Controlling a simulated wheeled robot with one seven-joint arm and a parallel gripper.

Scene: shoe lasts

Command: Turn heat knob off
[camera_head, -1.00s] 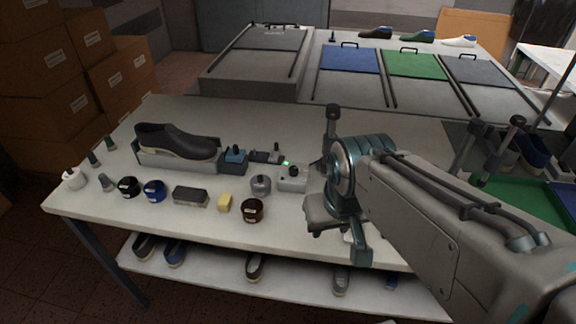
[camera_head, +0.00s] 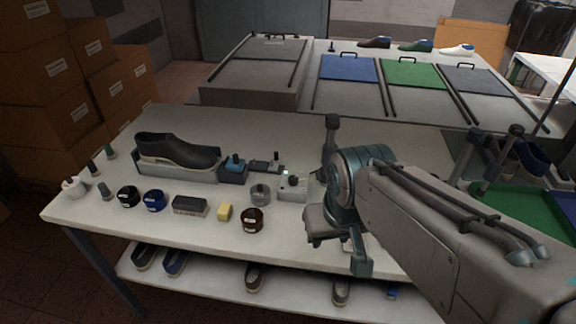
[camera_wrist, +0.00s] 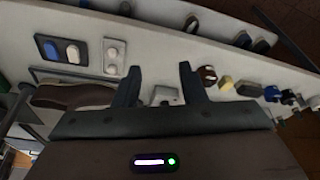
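A small pale box with a dark knob on top and a green light beside it (camera_head: 292,187) stands on the white table, just left of my arm in the head view. It seems to be the heat control. In the wrist view a pale box with a dark knob (camera_wrist: 164,96) shows between the fingers, its lower part hidden by my gripper's body. My gripper (camera_wrist: 159,76) is open and empty, its two fingers apart. I cannot tell the knob's setting or any contact.
A dark shoe (camera_head: 178,150) rests on a grey stand at left. A grey pot (camera_head: 260,194), brown jar (camera_head: 252,220), yellow block (camera_head: 225,211) and brush (camera_head: 190,206) stand nearby.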

